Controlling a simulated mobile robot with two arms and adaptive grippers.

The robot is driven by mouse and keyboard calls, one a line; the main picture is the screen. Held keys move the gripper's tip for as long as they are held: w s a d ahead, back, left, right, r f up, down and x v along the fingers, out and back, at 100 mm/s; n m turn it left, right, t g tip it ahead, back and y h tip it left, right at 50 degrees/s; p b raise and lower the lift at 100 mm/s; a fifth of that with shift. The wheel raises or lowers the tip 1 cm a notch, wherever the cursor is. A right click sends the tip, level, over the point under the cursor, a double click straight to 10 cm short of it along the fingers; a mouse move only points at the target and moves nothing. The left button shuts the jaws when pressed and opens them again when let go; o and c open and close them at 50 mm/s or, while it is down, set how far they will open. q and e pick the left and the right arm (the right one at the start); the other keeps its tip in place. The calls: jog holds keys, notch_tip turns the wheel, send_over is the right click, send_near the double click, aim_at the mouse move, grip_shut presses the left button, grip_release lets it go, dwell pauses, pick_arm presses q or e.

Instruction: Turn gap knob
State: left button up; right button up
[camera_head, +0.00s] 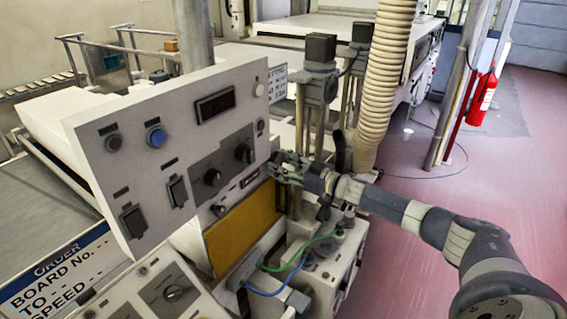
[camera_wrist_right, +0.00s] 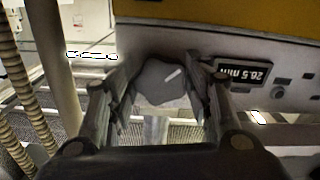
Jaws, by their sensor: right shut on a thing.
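The gap knob (camera_wrist_right: 163,82) is a dark grey rounded knob with a pale pointer line, on the pale face of the machine head. The pointer tilts up to the right in the right wrist view. My right gripper (camera_wrist_right: 160,88) has its two fingers on either side of the knob and is shut on it. In the head view my right gripper (camera_head: 280,168) reaches the right end of that face, and its fingers hide the knob. A small dark display (camera_wrist_right: 243,72) beside the knob reads in mm, upside down in the wrist view. My left gripper is not in view.
A tilted white control panel (camera_head: 180,140) with knobs and switches stands close left of my right gripper. A yellow panel (camera_head: 243,228) lies below the machine face. A ribbed hose (camera_head: 388,75) and posts stand behind the gripper. Open red floor (camera_head: 440,185) lies to the right.

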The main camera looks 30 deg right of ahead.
jog(key=shift+f+m, duration=0.1)
jog(key=shift+m, duration=0.4)
jog(key=o, duration=1)
jog(key=shift+o, duration=0.2)
jog(key=shift+s, duration=0.15)
jog(key=v, duration=1.1)
jog(key=shift+s+d, duration=0.2)
jog(key=shift+s, duration=0.1)
